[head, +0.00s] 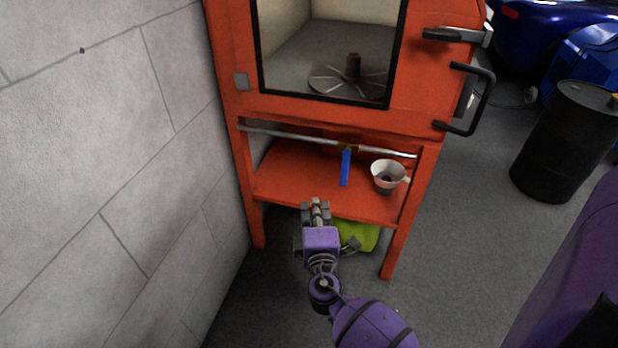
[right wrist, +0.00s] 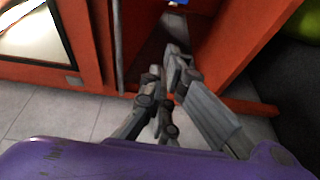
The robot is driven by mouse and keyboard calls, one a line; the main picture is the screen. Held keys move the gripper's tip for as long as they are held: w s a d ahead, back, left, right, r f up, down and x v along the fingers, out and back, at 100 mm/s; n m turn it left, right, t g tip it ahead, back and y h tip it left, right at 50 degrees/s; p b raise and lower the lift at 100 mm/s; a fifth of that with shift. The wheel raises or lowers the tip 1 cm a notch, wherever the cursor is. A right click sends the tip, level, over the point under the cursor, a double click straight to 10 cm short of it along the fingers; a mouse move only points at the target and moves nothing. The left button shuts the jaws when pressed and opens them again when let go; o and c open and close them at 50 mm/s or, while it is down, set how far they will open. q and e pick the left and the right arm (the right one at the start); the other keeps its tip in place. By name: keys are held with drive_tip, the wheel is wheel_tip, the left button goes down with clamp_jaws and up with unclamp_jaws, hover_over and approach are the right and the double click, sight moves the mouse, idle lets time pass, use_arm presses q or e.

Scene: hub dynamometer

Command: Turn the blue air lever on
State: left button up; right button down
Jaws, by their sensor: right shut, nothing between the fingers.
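The blue air lever (head: 345,168) hangs down from a brass valve (head: 347,147) on a pale horizontal pipe (head: 290,135) under the orange cabinet. It points across the pipe, not along it. A small blue patch at the top edge of the right wrist view may be the lever (right wrist: 179,2). My right gripper (head: 315,206) is shut and empty, in front of the orange shelf, below and a little left of the lever, apart from it. Its closed fingers (right wrist: 170,75) also show in the right wrist view. My left gripper is not in view.
The orange cabinet (head: 420,110) has a window and black handle. A white cup (head: 388,176) stands on the orange shelf (head: 290,180), right of the lever. A green object (head: 357,235) lies underneath. A grey block wall (head: 130,130) is left; a black drum (head: 565,140) stands right.

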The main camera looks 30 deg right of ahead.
sight(346, 166)
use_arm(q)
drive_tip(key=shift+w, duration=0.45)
use_arm(e)
drive_tip(key=shift+r, duration=0.3)
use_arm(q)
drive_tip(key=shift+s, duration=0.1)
use_arm(e)
drive_tip(key=shift+d, duration=0.1)
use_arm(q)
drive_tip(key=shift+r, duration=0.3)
use_arm(e)
drive_tip(key=w+d, duration=0.5)
drive_tip(key=d, duration=0.2)
drive_tip(key=shift+w+d, duration=0.25)
drive_tip(key=shift+w, duration=0.1)
use_arm(q)
drive_tip(key=shift+p, duration=0.35)
